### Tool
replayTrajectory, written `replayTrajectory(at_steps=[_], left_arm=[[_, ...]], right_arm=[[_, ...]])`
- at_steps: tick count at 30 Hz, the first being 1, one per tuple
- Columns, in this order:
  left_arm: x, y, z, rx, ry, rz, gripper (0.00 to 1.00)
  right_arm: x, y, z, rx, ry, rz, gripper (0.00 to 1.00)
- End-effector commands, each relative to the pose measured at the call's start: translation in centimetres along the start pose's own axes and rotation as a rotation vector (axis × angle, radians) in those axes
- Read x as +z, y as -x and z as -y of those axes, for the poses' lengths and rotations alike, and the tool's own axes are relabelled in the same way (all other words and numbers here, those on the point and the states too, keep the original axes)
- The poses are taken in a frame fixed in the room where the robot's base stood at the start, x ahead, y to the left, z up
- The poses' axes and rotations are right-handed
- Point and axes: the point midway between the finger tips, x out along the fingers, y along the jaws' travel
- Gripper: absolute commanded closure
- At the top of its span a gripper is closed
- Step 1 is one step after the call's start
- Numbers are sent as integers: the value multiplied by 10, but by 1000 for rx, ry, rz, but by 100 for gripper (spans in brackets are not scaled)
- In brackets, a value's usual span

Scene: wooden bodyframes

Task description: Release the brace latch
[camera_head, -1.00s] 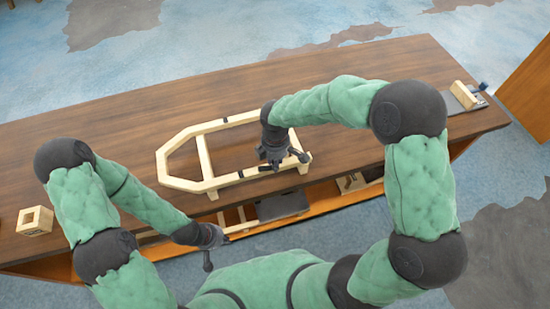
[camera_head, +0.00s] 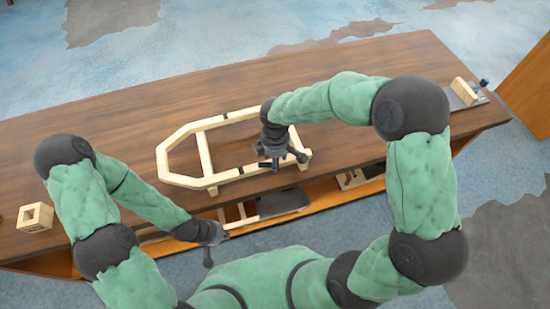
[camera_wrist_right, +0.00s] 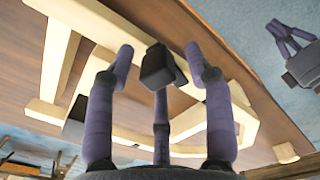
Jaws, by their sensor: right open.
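A pale wooden bodyframe (camera_head: 205,155) with a pointed left end lies on the brown workbench. Dark pieces sit on its rails, one on the near rail (camera_head: 241,173). My right gripper (camera_head: 284,159) hangs over the frame's right end, fingers spread. In the right wrist view its fingers (camera_wrist_right: 160,66) surround a black block (camera_wrist_right: 158,68), which looks like the latch; I cannot tell if they touch it. A second dark piece (camera_wrist_right: 75,122) lies on a rail to the left. My left gripper (camera_head: 208,250) hangs before the bench's front edge, away from the frame; its opening is unclear.
The workbench (camera_head: 330,75) is clear behind the frame. A small wooden block with a hole (camera_head: 35,217) stands at the left. A wooden block on a dark fixture (camera_head: 464,92) is at the right end. A lower shelf holds a dark flat item (camera_head: 283,202) and wooden parts.

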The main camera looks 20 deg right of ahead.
Motion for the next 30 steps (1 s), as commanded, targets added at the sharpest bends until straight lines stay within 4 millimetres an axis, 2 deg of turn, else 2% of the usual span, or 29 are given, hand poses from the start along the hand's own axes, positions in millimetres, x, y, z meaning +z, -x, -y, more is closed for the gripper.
replayTrajectory(at_steps=[5, 18, 24, 30], left_arm=[[0, 0, 0, 0, 0, 0, 100], [0, 0, 0, 0, 0, 0, 100], [0, 0, 0, 0, 0, 0, 100], [0, 0, 0, 0, 0, 0, 100]], right_arm=[[0, 19, -2, 5, 0, -2, 47], [-1, 100, -1, 4, 0, -3, 47], [-1, 116, 0, 0, 1, -1, 47], [-1, 119, 0, 0, 1, -1, 47]])
